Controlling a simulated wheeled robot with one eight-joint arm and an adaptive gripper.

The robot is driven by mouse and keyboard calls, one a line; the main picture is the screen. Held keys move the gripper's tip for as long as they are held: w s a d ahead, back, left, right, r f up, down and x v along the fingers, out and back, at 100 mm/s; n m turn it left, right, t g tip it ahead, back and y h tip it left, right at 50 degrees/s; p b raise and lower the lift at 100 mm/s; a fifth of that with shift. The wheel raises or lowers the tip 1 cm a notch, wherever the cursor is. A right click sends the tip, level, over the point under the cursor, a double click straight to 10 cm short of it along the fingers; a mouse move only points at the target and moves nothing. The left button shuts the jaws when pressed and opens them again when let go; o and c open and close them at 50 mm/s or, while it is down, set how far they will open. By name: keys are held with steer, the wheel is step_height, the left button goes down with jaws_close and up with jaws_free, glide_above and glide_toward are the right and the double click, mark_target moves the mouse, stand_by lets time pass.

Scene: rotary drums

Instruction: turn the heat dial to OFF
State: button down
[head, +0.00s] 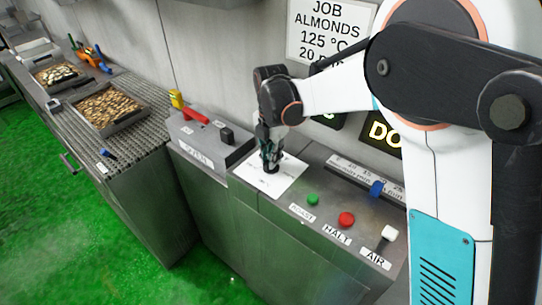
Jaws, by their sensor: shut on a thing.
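My gripper (270,155) points down over a white dial plate (286,182) on the metal console, in the head view. The gripper covers most of the knob. The markings on the plate are too small to read, so I cannot tell where the dial points.
Right of the plate are a green button (313,199), a red HALT button (346,219), a white AIR switch (389,233) and a blue slider (377,188). A red lever (195,115) lies to the left. Nut trays (110,106) stand farther left.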

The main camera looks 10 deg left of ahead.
steer(key=c, duration=1.6)
jaws_free()
steer(key=shift+o, duration=0.2)
step_height(320, 180, up, 12)
